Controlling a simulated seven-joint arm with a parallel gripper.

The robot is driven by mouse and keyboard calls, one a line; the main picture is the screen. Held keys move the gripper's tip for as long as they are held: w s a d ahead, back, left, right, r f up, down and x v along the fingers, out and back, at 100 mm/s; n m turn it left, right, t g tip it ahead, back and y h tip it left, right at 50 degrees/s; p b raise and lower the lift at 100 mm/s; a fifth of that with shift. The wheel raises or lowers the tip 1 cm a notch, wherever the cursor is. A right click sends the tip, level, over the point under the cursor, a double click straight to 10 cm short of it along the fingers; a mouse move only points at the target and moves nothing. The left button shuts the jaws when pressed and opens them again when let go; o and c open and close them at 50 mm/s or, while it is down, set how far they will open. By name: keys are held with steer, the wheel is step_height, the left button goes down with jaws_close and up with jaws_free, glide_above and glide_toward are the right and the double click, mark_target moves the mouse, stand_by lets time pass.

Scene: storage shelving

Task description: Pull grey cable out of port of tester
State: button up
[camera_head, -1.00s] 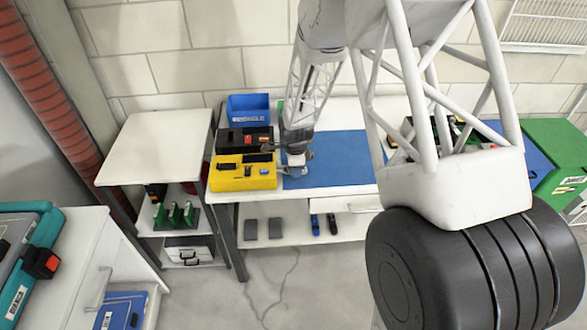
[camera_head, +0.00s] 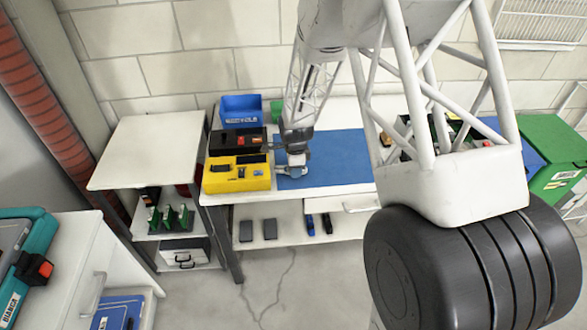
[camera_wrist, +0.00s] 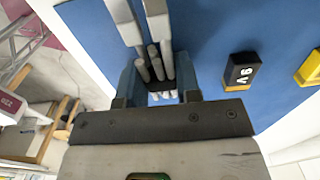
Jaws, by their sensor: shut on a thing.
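The yellow box (camera_head: 238,174), which looks like the tester, sits at the left end of the blue mat (camera_head: 335,158) on the workbench. My gripper (camera_head: 287,172) is just right of it, low over the mat. In the wrist view two pale fingers (camera_wrist: 142,22) run to the top edge, close together. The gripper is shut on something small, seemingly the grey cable. The cable and its plug are too small to make out, and the port is hidden, so I cannot tell whether the plug is in it.
A black box with red parts (camera_head: 238,141) and a blue bin (camera_head: 243,108) stand behind the yellow box. In the wrist view a black block marked A6 (camera_wrist: 240,71) and a yellow piece (camera_wrist: 310,68) lie on the mat. The mat's middle is clear.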

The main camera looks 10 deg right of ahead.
steer(key=shift+d, duration=0.85)
stand_by(0.3)
steer(key=shift+s+f, duration=0.1)
steer(key=shift+f, duration=0.45)
stand_by(0.3)
